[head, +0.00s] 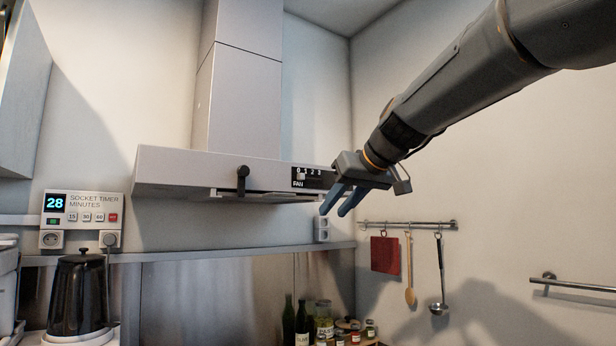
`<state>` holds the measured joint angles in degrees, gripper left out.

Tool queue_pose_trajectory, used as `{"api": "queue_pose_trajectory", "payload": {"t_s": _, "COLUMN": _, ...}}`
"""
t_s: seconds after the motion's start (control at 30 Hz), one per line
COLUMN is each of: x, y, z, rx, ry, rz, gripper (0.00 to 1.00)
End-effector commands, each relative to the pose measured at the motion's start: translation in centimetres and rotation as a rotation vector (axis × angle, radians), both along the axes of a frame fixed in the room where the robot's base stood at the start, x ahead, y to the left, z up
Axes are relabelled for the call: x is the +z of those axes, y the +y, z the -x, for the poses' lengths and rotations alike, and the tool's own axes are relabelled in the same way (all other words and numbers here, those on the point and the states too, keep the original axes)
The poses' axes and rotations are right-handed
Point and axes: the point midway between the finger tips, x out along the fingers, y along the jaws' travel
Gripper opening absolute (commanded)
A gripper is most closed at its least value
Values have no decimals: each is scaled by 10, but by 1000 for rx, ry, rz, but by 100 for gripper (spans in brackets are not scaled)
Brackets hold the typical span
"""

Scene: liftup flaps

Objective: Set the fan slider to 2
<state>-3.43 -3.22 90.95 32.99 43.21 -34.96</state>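The fan panel (325,181) is a black strip at the right end of the range hood's front edge, marked FAN with 0, 1, 2 and 3 along its top. A small pale slider knob (301,177) shows near the left end of the strip, around 0 to 1; the exact mark is too small to tell. My gripper (333,212) comes from the upper right, with its two blue fingers apart, pointing down and left. It appears just right of and below the panel in the picture, empty. My gripper's body is close to the panel's right end in the picture.
The grey range hood (210,172) has a black handle (242,180) left of the panel. A socket timer (80,220) reading 28 is on the left wall, above a black kettle (78,295). A rail (410,225) with hanging utensils is below my arm. Bottles (289,320) stand below.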

Motion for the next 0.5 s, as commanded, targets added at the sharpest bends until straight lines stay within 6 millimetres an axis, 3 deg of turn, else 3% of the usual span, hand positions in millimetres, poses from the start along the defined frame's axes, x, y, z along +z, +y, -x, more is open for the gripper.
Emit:
{"api": "queue_pose_trajectory", "payload": {"t_s": 0.03, "x": 36, "y": 9, "z": 2, "rx": 33, "ry": -59, "rz": -9, "gripper": 30}}
{"api": "queue_pose_trajectory", "payload": {"t_s": 0.1, "x": 74, "y": 18, "z": 6, "rx": 71, "ry": -122, "rz": -17, "gripper": 30}}
{"api": "queue_pose_trajectory", "payload": {"t_s": 0.2, "x": 107, "y": 26, "z": 13, "rx": 104, "ry": -177, "rz": -23, "gripper": 30}}
{"api": "queue_pose_trajectory", "payload": {"t_s": 0.33, "x": 119, "y": 32, "z": 12, "rx": 121, "ry": -201, "rz": -24, "gripper": 30}}
{"api": "queue_pose_trajectory", "payload": {"t_s": 0.5, "x": 111, "y": 44, "z": -5, "rx": 122, "ry": -198, "rz": -25, "gripper": 30}}
